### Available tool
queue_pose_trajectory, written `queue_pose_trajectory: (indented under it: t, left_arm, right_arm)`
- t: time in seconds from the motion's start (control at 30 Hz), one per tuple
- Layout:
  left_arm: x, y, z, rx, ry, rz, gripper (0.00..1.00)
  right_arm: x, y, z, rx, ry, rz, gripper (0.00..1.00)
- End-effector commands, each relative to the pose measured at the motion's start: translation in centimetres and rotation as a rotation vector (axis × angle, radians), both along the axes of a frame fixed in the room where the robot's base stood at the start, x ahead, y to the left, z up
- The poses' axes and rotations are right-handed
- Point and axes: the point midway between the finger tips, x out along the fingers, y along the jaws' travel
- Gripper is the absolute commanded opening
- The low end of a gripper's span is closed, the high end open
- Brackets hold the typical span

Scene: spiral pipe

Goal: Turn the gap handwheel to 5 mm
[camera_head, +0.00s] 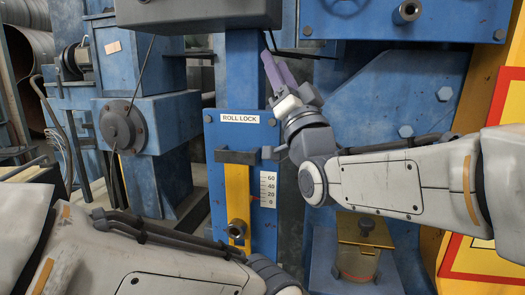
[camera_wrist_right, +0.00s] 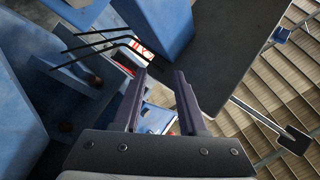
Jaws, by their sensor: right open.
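No full handwheel shows clearly. A blue rounded part (camera_head: 343,5) is cut off by the top edge of the head view, and I cannot tell whether it is the gap handwheel. A white scale (camera_head: 268,189) marked 0 to 60 sits on the blue ROLL LOCK panel, with a small red mark near its low end. My right gripper (camera_head: 279,66) is raised above the panel, right of the blue column. Its purple fingers are apart and empty in the wrist view (camera_wrist_right: 159,82). My left arm crosses the bottom of the head view; its gripper is out of frame.
A grey block (camera_head: 198,14) overhangs the column (camera_head: 244,75), close to my right fingers. Thin dark rods (camera_wrist_right: 95,42) lie near the fingers in the wrist view. A yellow bar (camera_head: 237,190) runs down the panel. A blue housing (camera_head: 150,122) stands left.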

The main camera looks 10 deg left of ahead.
Motion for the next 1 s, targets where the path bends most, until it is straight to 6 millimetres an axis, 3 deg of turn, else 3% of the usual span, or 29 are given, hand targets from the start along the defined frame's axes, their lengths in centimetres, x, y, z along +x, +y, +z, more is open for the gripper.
queue_pose_trajectory:
  t: [0.03,0.27,0.57,0.8,1.0]
  left_arm:
    - [0.0,0.0,1.1,0.0,0.0,0.0,0.64]
    - [0.0,0.0,3.4,0.0,0.0,0.0,0.64]
    - [0.0,0.0,6.4,0.0,0.0,0.0,0.64]
    - [0.0,0.0,6.1,0.0,0.0,0.0,0.64]
    - [0.0,0.0,5.8,0.001,0.001,0.0,0.64]
  right_arm:
    - [-0.1,0.2,0.2,-0.059,0.02,-0.032,0.41]
    - [-0.7,1.2,-2.6,-0.384,0.097,-0.156,0.41]
    - [-3.4,1.6,-7.3,-0.844,0.138,-0.203,0.41]
    - [-5.0,1.3,-12.4,-1.033,0.202,-0.149,0.41]
    - [-5.7,0.9,-15.1,-1.075,0.275,-0.104,0.41]
